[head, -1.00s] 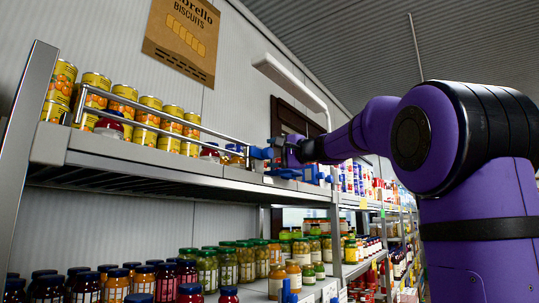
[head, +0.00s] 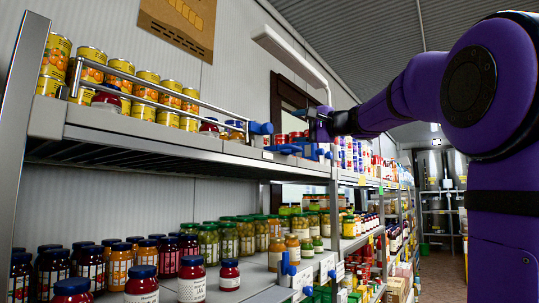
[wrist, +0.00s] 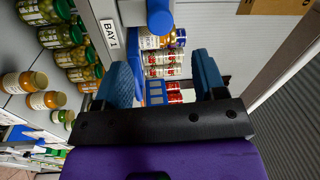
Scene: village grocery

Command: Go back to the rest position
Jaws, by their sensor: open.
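My purple arm reaches in from the right of the head view, beside the shelving. My gripper (head: 308,112) is at its far end, near the end of the upper shelf and partly hard to make out at this size. In the wrist view my gripper (wrist: 163,75) has its two blue fingers spread apart. I see nothing held between them. Beyond the fingers are stacked cans with white and red labels (wrist: 166,72) and a blue rounded shelf fitting (wrist: 160,16). My gripper looks apart from the cans.
The upper shelf (head: 150,145) holds yellow cans (head: 118,75) behind a metal rail (head: 160,92). The lower shelf holds several jars with dark lids (head: 142,280) and green lids (head: 208,242). A blue fitting (head: 261,128) sticks out at the rail's end. Open aisle floor (head: 440,270) lies at the right.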

